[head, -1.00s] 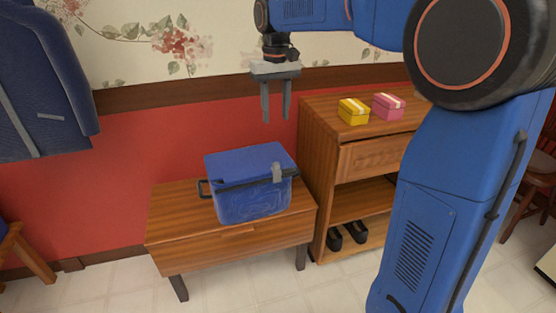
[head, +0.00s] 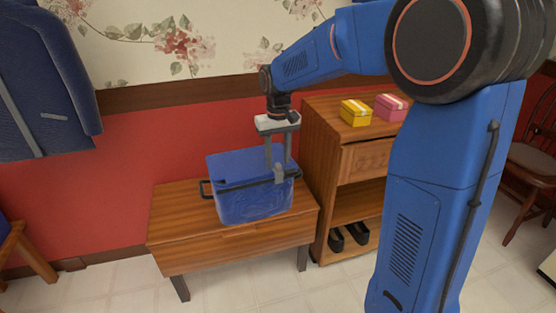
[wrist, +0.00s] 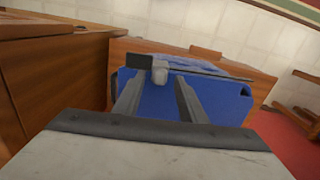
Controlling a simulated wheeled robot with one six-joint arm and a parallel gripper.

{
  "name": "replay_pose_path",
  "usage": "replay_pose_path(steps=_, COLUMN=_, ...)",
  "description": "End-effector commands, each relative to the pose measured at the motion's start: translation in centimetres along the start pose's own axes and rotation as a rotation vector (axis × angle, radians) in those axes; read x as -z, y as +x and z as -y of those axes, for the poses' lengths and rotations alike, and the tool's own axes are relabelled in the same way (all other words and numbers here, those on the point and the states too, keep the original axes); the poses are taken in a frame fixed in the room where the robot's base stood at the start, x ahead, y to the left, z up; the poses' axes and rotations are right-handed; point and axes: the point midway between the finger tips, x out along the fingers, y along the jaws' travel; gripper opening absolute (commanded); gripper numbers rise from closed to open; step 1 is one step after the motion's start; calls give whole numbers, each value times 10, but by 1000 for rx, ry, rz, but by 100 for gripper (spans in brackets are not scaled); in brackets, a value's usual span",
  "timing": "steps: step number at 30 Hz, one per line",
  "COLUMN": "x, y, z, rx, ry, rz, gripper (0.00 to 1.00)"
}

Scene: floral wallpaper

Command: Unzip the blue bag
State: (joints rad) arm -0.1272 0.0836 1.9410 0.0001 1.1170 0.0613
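The blue bag (head: 250,203), a boxy soft case, sits upright on the low wooden bench. It also shows in the wrist view (wrist: 160,104). A dark band runs around its upper part, and a grey zipper pull (head: 279,174) sits at its right front side. The pull shows in the wrist view (wrist: 160,72) near the fingertips. My gripper (head: 278,166) points down at the bag's right side, directly at the pull. Its two fingers are apart in the wrist view (wrist: 159,84), with the pull between or just beyond their tips. I cannot tell whether they touch it.
The low bench (head: 175,225) has bare wood left of the bag. A taller wooden cabinet (head: 312,190) stands close on the right, with a yellow box (head: 355,113) and a pink box (head: 390,108) on top. A blue coat (head: 45,90) hangs at left.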

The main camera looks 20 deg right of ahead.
Motion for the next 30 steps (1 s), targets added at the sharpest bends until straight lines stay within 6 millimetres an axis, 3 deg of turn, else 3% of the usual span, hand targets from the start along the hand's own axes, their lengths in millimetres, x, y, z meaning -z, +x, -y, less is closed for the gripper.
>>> replay_pose_path(steps=13, x=0, y=10, z=0, rx=0, ry=0, rz=-1, gripper=38)
replay_pose_path(steps=18, x=0, y=10, z=0, rx=0, ry=0, rz=0, gripper=0)
replay_pose_path(steps=25, x=0, y=10, z=4, rx=0, ry=-1, rz=0, gripper=0)
replay_pose_path(steps=30, x=0, y=10, z=23, rx=0, ry=-4, rz=0, gripper=0)
